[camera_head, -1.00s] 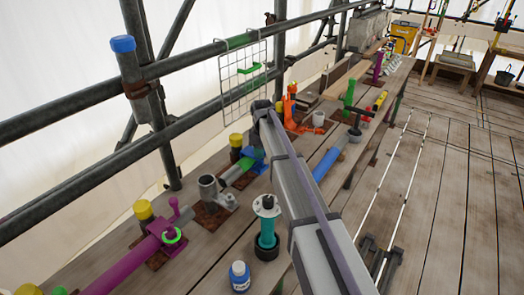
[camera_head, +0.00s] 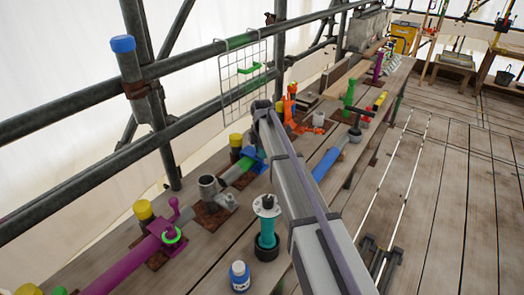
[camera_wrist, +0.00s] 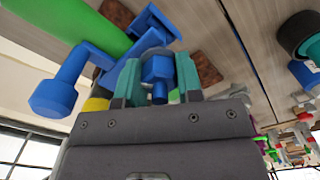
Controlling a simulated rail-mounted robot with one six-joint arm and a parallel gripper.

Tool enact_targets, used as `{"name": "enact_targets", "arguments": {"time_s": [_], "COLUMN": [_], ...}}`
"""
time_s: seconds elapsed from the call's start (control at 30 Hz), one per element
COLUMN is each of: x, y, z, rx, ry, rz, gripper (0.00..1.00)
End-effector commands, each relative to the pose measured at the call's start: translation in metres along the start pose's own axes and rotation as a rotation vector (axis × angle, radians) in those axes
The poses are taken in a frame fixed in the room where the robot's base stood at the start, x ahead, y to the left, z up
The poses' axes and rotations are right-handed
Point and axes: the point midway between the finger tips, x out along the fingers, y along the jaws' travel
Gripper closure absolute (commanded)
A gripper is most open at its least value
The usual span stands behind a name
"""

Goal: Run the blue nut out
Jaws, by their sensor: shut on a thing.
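The blue nut (camera_wrist: 157,68) is a hex-shaped blue piece on a blue stem. In the wrist view it sits between the two teal fingertips of my gripper (camera_wrist: 157,82), which is shut on it. A blue clamp body (camera_wrist: 150,30) lies just behind it, on a green tube (camera_wrist: 75,28). A second blue hex-headed piece (camera_wrist: 55,95) sticks out to the left, outside the fingers. In the head view the blue clamp (camera_head: 248,154) shows on the bench at the left of my arm. My arm hides much of the gripper and the nut there.
A teal tool (camera_head: 267,228) and a blue bottle (camera_head: 239,276) are at the front. An orange fixture (camera_head: 291,108) stands beyond. Scaffold rails run behind the bench.

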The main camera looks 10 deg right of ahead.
Motion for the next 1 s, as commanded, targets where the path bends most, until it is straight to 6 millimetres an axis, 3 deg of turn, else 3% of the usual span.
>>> {"name": "enact_targets", "arguments": {"time_s": [0.6, 1.0], "x": [0.0002, 0.0002], "y": [-0.0005, -0.0005], "z": [-0.0001, -0.0001], "rx": [-0.546, -0.72], "ry": [0.0, 0.001], "rz": [-0.001, -0.001], "gripper": [0.9, 0.9]}}
